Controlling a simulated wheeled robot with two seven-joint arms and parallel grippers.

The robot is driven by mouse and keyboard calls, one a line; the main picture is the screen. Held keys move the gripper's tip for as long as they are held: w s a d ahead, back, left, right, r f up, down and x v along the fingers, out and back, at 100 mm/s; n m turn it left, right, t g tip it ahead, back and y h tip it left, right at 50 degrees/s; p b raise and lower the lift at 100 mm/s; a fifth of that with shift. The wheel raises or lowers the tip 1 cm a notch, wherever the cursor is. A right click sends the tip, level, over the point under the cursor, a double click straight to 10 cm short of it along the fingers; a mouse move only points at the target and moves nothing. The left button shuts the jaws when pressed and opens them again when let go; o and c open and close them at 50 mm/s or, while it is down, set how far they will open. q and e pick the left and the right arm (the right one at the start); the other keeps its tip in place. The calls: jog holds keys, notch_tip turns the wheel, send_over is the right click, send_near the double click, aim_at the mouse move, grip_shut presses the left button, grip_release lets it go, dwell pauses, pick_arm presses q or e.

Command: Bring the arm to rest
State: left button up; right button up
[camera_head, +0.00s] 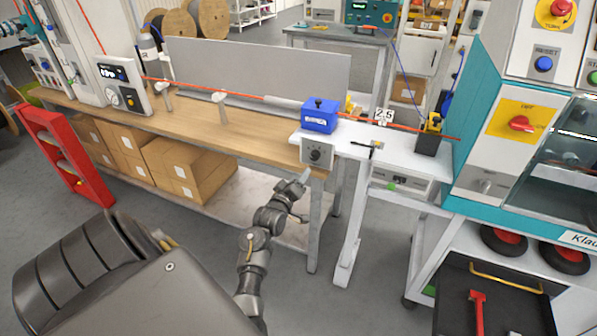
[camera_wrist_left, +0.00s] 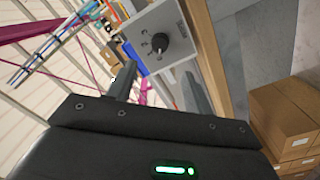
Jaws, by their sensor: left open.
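My left gripper (camera_head: 304,195) is open and empty, in front of and below a grey control box with a black knob (camera_head: 317,153) at the right end of the wooden bench (camera_head: 215,125). In the left wrist view the two fingers of the left gripper (camera_wrist_left: 160,88) stand apart, and the knob (camera_wrist_left: 160,43) shows beyond them, clear of both. My left arm (camera_head: 254,245) reaches forward and up from the bottom of the head view, beside the bench front. My right gripper is not in view.
Cardboard boxes (camera_head: 185,167) sit under the bench, and a red rack (camera_head: 67,153) stands at its left. A blue device (camera_head: 320,115) rests by the white table's left end. A teal machine (camera_head: 510,155) and a dark drawer (camera_head: 505,300) are at right. Grey floor is open before the bench.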

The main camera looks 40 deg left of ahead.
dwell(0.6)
pick_arm(q)
jog(key=s+d+f+m+g+h, duration=0.1)
jog(key=s+d+f+m+g, duration=0.3)
jog(key=f, duration=0.6)
jog(key=d+f+m+h, duration=0.2)
jog(key=d+f, duration=0.3)
jog(key=f, duration=0.5)
jog(key=s+d+f+m+g+h, duration=0.1)
jog(key=d+f+m+g, duration=0.1)
jog(key=d+f, duration=0.5)
jog(key=s+d+f+m+g+h, duration=0.1)
jog(key=s+d+f+m+g, duration=0.15)
jog(key=s+f, duration=0.75)
jog(key=s+d+f+m+g+h, duration=0.1)
jog(key=s+d+f+m+g, duration=0.2)
jog(key=s+f, duration=0.75)
jog(key=s+f+m+g, duration=0.1)
jog(key=s+f+g, duration=0.1)
jog(key=s, duration=1)
jog(key=s+f+m+g, duration=0.1)
jog(key=s+g, duration=0.2)
jog(key=s, duration=1)
jog(key=shift+s+f, duration=0.25)
jog(key=shift+f, duration=0.15)
